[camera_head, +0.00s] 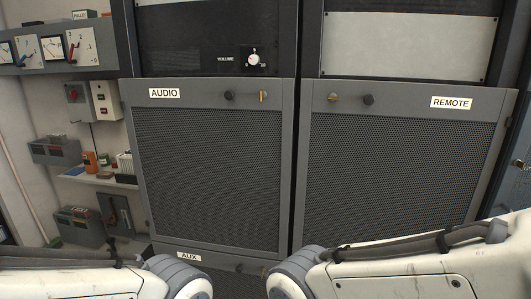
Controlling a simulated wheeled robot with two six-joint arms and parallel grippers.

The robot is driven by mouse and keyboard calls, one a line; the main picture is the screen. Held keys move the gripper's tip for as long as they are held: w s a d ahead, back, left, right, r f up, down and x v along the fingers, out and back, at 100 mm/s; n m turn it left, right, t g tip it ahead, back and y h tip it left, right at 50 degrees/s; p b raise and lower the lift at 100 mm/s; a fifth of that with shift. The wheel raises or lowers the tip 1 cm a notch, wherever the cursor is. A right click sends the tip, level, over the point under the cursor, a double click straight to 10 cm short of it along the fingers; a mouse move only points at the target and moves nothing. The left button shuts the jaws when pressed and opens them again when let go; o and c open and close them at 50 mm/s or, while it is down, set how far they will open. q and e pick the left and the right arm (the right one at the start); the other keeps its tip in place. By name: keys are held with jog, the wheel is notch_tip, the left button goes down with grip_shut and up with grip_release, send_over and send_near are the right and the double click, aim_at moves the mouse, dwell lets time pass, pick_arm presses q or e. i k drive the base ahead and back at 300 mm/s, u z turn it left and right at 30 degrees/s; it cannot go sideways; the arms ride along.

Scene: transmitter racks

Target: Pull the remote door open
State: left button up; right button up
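The remote door (395,170) is a grey framed mesh panel at the right, with a white REMOTE label (452,103) at its upper right. It looks shut, flush in its rack. A dark round knob (368,100) sits on its top rail. Left of the knob is a small brass latch (333,98), lying about horizontal. My two arms come in along the bottom edge, well below the knob and latch. Both grippers are out of view, so their state and any contact are hidden.
The audio door (205,170) stands shut at left, with its own knob (229,95) and an upright brass latch (264,97). An AUX panel (200,257) is below. A shelf (100,178) with small items is at far left. The space before the remote door's upper part looks clear.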

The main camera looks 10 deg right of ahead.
aim_at(383, 160)
jog(key=u, duration=0.45)
jog(key=k, duration=0.95)
jog(key=z, duration=0.75)
jog(key=i, duration=1.15)
jog(key=z, duration=0.25)
